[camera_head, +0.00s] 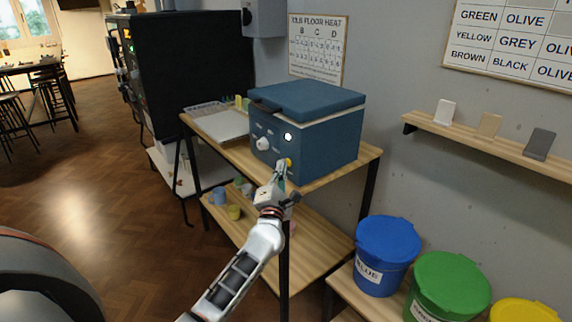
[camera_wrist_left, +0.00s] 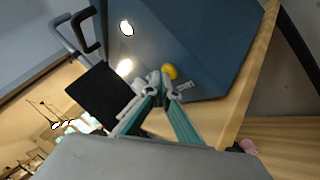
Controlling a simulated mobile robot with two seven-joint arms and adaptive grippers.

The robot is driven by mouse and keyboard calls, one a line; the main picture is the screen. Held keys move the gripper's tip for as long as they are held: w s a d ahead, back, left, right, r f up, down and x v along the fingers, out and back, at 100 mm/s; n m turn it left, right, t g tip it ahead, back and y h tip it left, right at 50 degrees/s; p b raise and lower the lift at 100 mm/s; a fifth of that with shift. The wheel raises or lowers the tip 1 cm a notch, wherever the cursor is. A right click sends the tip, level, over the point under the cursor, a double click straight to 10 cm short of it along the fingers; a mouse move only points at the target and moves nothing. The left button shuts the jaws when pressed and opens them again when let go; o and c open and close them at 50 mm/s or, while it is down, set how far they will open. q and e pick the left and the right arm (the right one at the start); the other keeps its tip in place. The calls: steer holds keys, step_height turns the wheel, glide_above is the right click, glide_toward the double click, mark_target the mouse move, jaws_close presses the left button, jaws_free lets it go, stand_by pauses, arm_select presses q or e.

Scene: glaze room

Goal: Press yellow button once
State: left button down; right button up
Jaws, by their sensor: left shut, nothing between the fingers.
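The yellow button (camera_head: 288,162) is on the lower right of the front face of a blue box-shaped kiln (camera_head: 318,137). In the left wrist view the yellow button (camera_wrist_left: 170,71) shows just beyond the fingertips. My left gripper (camera_head: 281,168) is shut and empty, with its tips close to the button. In the left wrist view the left gripper (camera_wrist_left: 160,80) has its tips together beside the button's lower edge; I cannot tell whether they touch it. The right gripper is not in view.
The kiln stands on a wooden shelf unit (camera_head: 365,153) with cups on its lower board. A white knob (camera_head: 263,144) and a lit round lamp (camera_head: 288,137) are on the same face. Blue (camera_head: 388,240) and green (camera_head: 447,285) buckets stand at the right.

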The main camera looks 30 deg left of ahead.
arm_select(q)
steer(key=shift+s+a+p, duration=0.3)
steer(key=shift+s+p, duration=0.1)
steer(key=shift+s, duration=0.4)
steer(key=shift+s+a+p, duration=0.35)
steer(key=shift+s, duration=0.45)
steer(key=s, duration=0.1)
steer(key=s+a+p, duration=0.1)
steer(key=s, duration=0.1)
steer(key=shift+a, duration=0.15)
